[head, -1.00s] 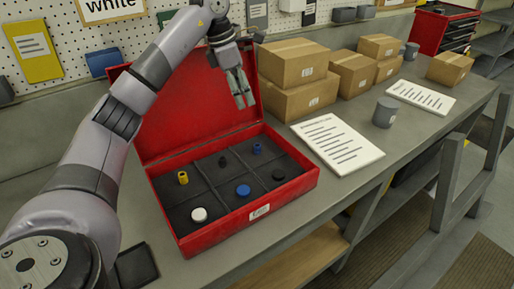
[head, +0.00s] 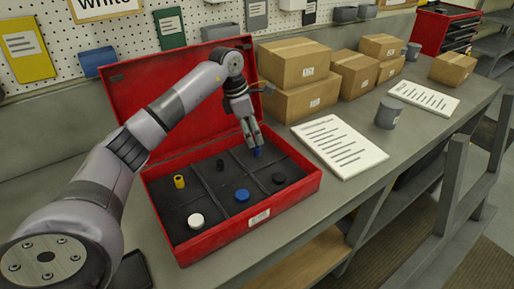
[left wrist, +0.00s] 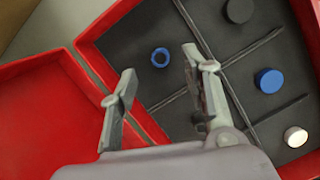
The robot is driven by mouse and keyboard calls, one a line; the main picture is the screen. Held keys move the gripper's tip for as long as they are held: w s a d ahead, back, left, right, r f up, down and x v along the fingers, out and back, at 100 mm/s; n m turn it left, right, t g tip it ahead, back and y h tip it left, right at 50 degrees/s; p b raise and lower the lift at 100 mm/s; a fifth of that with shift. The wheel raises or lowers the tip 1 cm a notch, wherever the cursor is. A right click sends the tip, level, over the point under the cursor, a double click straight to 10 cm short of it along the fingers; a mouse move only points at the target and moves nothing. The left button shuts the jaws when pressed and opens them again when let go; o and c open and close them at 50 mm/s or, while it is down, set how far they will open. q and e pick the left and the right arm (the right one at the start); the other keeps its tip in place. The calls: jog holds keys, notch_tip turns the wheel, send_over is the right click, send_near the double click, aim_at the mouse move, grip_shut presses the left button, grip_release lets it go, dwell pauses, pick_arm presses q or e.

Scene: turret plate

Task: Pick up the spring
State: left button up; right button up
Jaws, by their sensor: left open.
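A red case (head: 225,242) with its lid open stands on the bench; its dark tray is split into compartments. A small hollow blue cylinder (head: 257,152) stands in the far right compartment; in the left wrist view it is a blue ring (left wrist: 160,58). I cannot tell which piece is the spring. My left gripper (head: 251,141) is open, pointing down just above the blue cylinder. In the left wrist view the ring shows between the spread fingers (left wrist: 159,68). My right gripper is not in view.
The tray also holds a yellow cylinder (head: 179,181), a small black piece (head: 220,165), a white cap (head: 196,220), a blue cap (head: 242,195) and a black cap (head: 279,178). Cardboard boxes (head: 296,103), a paper sheet (head: 340,146) and a grey cup (head: 388,113) are to the right.

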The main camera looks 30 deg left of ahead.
aim_at(256, 147)
pick_arm(q)
jog(key=shift+f, duration=0.3)
jog(key=shift+d+f+p, duration=0.15)
jog(key=shift+f+p, duration=0.25)
jog(key=shift+f, duration=0.1)
jog(key=p+x, duration=0.1)
jog(key=x, duration=0.2)
jog(key=shift+f, duration=0.35)
jog(key=shift+w+f, duration=0.1)
jog(key=shift+f, duration=0.25)
jog(key=shift+c, duration=0.3)
jog(key=c, duration=0.5)
grip_shut()
jog(key=shift+r, duration=0.1)
